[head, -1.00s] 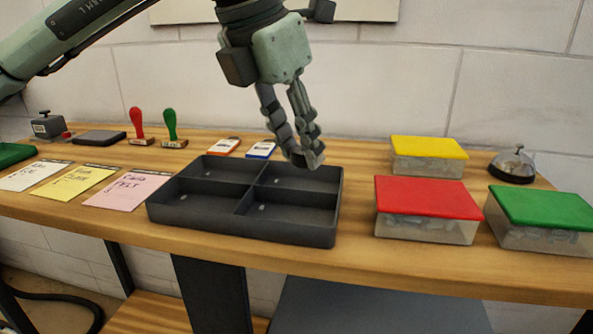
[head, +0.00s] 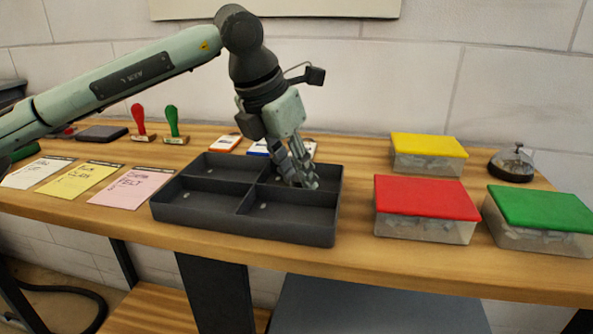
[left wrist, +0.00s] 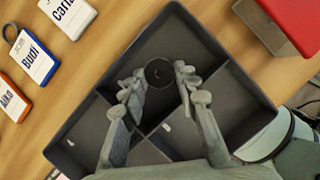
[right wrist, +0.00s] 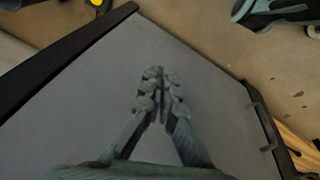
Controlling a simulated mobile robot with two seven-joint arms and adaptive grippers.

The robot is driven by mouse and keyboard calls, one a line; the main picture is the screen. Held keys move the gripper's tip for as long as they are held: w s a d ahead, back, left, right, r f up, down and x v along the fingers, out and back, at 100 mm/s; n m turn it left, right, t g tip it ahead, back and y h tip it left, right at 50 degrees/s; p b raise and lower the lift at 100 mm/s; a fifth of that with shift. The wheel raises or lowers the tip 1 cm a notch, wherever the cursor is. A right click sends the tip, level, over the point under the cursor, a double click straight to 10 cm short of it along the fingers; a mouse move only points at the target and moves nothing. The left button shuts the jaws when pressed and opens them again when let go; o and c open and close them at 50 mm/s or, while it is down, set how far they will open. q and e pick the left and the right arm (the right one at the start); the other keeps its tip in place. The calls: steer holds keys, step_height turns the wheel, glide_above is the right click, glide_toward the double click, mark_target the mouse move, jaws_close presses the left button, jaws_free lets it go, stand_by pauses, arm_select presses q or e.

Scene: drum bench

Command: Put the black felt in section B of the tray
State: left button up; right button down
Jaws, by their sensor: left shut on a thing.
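The black felt is a small dark round disc (left wrist: 159,72), seen in the left wrist view between my left fingertips. My left gripper (head: 302,182) is shut on it, with the fingertips down inside the back right compartment of the dark grey tray (head: 240,230). The felt is hidden by the fingers in the head view. The tray has a grid of compartments, with small pale marks in some; I cannot read any section letters. My right gripper (right wrist: 158,85) shows only in the right wrist view, shut and empty above a grey surface.
Red (head: 425,195), green (head: 540,207) and yellow (head: 428,147) lidded boxes stand right of the tray, with a bell (head: 512,163) behind. Paper cards, including a pink one (head: 131,188), lie to the left. Name tags (left wrist: 32,57) lie close behind the tray. Two stamps (head: 171,125) stand at the back.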

arm_select(q)
steer(key=shift+f, duration=0.1)
steer(key=shift+f, duration=0.1)
steer(key=o, duration=0.4)
steer(key=shift+o, duration=1.2)
arm_select(e)
steer(key=shift+w+r, duration=0.35)
steer(key=shift+r, duration=0.2)
steer(key=shift+s, duration=0.1)
